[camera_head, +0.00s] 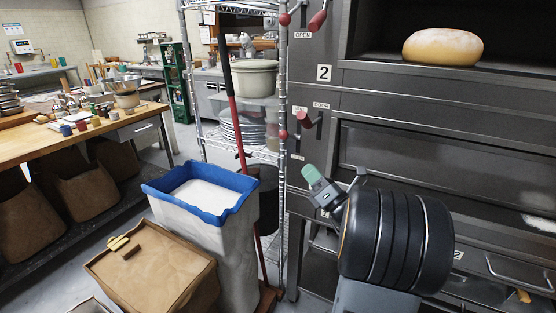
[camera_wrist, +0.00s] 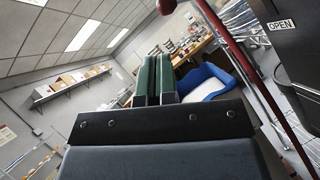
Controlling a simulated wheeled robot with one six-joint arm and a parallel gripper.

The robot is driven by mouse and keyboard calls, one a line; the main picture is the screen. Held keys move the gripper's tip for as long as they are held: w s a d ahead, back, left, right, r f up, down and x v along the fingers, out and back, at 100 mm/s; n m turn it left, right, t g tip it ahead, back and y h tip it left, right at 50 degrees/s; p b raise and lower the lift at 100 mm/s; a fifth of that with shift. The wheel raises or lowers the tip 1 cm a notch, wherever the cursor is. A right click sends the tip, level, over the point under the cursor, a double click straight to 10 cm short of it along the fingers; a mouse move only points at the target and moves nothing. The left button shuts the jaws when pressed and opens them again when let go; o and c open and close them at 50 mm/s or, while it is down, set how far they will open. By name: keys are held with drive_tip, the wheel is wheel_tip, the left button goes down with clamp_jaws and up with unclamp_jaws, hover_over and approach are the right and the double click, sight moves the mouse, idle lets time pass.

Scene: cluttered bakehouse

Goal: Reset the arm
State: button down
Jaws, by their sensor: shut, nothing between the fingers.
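My gripper (camera_head: 314,176) shows in the head view in front of the dark deck oven (camera_head: 400,110), with green fingertips pointing up and to the left. The wrist view shows its two green fingers (camera_wrist: 155,80) side by side, shut with nothing between them. My arm's dark, ribbed rounded part fills the lower right of the head view and hides part of the oven. The gripper is apart from the oven and the wire rack in the picture, though the exact gap is hard to tell.
A blue-rimmed white bin (camera_head: 244,210) and a brown box (camera_head: 160,265) stand left of my arm. A wire rack (camera_head: 283,100) holds a pot (camera_head: 250,78). A red pole (camera_head: 235,120) leans there. A loaf (camera_head: 442,47) sits in the oven's upper opening. A wooden table (camera_head: 60,140) stands left.

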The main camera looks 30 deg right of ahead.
drive_tip(key=s+a+f+n+g+y+p, duration=0.1)
drive_tip(key=s+a+f+n+g, duration=0.2)
drive_tip(key=a+f+n+g, duration=0.55)
drive_tip(key=s+a+f+n+g+y+p, duration=0.1)
drive_tip(key=s+a+f+n+g+y, duration=0.15)
drive_tip(key=a+f+n+g, duration=0.65)
drive_tip(key=s+d+r+n+g+h+p, duration=0.35)
drive_tip(key=s+r+n+h, duration=0.4)
drive_tip(key=n, duration=0.95)
drive_tip(key=a+r+n+t+h+p, duration=0.2)
drive_tip(key=a+r+n+p, duration=0.1)
drive_tip(key=a+r+n, duration=0.2)
drive_tip(key=shift+w+a+r+n+h+p, duration=0.15)
drive_tip(key=shift+a+r+n+h+p, duration=0.25)
drive_tip(key=shift+r, duration=0.3)
